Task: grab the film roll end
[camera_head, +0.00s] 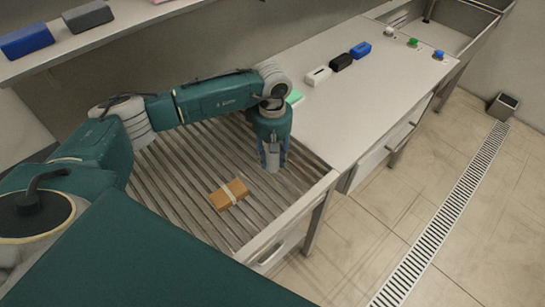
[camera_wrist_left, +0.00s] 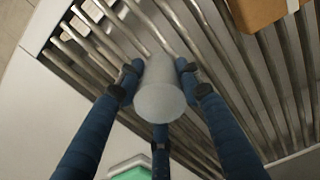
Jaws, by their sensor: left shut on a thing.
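The film roll (camera_wrist_left: 160,92) is a pale grey cylinder, seen almost end-on in the left wrist view. My left gripper (camera_wrist_left: 159,78) is shut on it, with dark blue fingers on both sides and one below it. In the head view my left gripper (camera_head: 271,158) points down over the slatted roller bed, near the side of the counter. How far the roll is from the rollers is hard to tell. My right gripper is not in view.
A brown box with a pale band (camera_head: 229,195) lies on the roller bed (camera_head: 190,165). A green item (camera_head: 294,97) sits by my wrist. White (camera_head: 318,76), black (camera_head: 341,62) and blue (camera_head: 361,50) items stand on the counter (camera_head: 350,105). A shelf (camera_head: 120,30) is behind.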

